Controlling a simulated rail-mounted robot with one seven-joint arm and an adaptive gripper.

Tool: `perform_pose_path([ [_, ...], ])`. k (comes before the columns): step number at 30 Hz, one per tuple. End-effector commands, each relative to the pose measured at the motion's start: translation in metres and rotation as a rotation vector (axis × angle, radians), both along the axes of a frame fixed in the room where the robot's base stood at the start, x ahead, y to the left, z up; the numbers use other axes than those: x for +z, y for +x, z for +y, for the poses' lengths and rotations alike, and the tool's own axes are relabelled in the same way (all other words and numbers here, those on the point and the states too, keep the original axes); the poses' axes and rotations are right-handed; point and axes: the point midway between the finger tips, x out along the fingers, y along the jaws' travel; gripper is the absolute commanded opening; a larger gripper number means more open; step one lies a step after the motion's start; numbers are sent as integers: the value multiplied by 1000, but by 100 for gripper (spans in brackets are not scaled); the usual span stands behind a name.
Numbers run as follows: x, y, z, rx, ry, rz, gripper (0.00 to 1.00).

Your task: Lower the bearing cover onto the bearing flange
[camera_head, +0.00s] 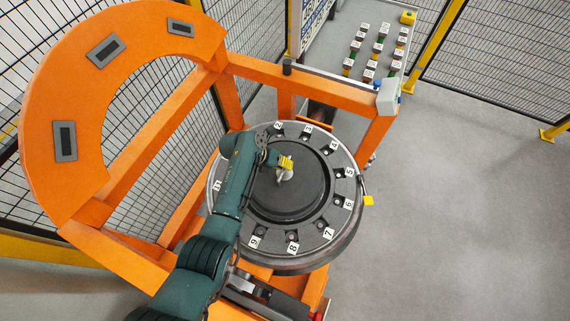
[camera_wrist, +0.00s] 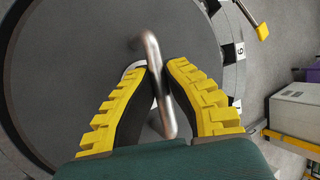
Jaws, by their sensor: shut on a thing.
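The bearing cover is a dark round disc (camera_head: 297,197) with a bent metal handle in its middle. In the wrist view the cover (camera_wrist: 60,70) fills much of the left and centre, and the handle (camera_wrist: 153,62) runs between my fingers. My gripper (camera_head: 284,168) has yellow ribbed fingers, shut on the handle; it also shows in the wrist view (camera_wrist: 155,72). The bearing flange (camera_head: 342,190) is a grey ring with numbered labels and holes, around and under the cover. I cannot tell whether the cover touches the flange or hangs just above it. My arm hides part of the flange's left side.
An orange frame (camera_head: 105,150) with a curved plate stands at the left and behind. A yellow-ended lever (camera_head: 368,200) sticks out at the flange's right. A table (camera_head: 345,50) with several small labelled blocks stands at the back. The grey floor at the right is clear.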

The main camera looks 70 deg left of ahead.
Motion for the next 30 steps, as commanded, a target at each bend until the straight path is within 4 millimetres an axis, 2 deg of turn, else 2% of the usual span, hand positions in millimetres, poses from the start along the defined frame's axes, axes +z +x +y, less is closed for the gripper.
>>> perform_pose_path([
  [6, -5, 1, 1, 1, 2, -3, 0],
  [7, -4, 1, 1, 1, 2, -3, 14],
  [11, -4, 1, 1, 0, 1, -2, 37],
  [18, -6, -1, -1, -1, -2, 2, 37],
  [22, -1, -5, 0, 1, -1, 0, 37],
  [25, 13, -16, 2, 3, 1, 0, 37],
  [30, 49, -42, 6, 3, 4, -2, 37],
])
